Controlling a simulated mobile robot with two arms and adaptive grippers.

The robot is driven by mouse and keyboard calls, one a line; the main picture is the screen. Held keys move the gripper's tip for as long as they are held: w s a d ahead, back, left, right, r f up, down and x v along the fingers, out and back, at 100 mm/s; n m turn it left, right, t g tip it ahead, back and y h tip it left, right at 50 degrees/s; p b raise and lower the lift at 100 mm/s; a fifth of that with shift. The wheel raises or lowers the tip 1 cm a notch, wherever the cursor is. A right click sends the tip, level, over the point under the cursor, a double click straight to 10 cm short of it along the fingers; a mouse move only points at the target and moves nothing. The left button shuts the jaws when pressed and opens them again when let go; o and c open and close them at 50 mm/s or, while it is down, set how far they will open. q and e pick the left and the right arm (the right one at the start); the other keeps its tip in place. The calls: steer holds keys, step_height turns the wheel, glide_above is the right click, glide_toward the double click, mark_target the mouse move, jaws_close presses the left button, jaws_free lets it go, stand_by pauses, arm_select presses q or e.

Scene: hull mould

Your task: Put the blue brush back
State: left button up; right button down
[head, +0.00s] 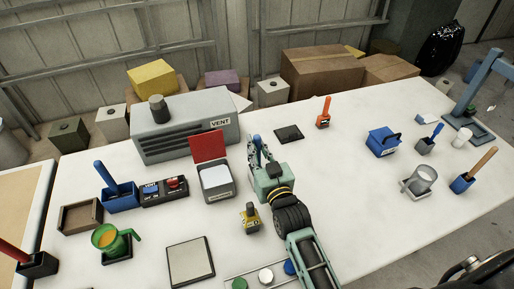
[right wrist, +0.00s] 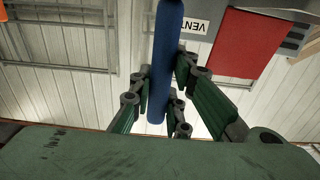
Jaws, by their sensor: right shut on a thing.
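My right gripper (head: 258,155) is above the middle of the white table, beside the box with the raised red lid. It is shut on a slim blue handle (head: 257,143), likely the blue brush. In the right wrist view the blue handle (right wrist: 168,50) runs between the fingers (right wrist: 160,100); whether it has bristles cannot be seen. Another blue handle (head: 105,174) stands tilted in a blue holder (head: 122,199) at the left. My left gripper is out of view.
A grey vent box (head: 185,132) stands at the back left. The red-lidded box (head: 217,185) is left of my gripper, and a small yellow-black object (head: 250,216) is in front. A flat dark pad (head: 289,134) lies behind.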

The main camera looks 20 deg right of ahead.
steer(key=shift+f+b, duration=0.35)
steer(key=shift+f, duration=0.25)
steer(key=shift+r, duration=0.1)
steer(key=c, duration=1.6)
jaws_free()
steer(key=s, duration=1.2)
steer(key=shift+d, duration=0.2)
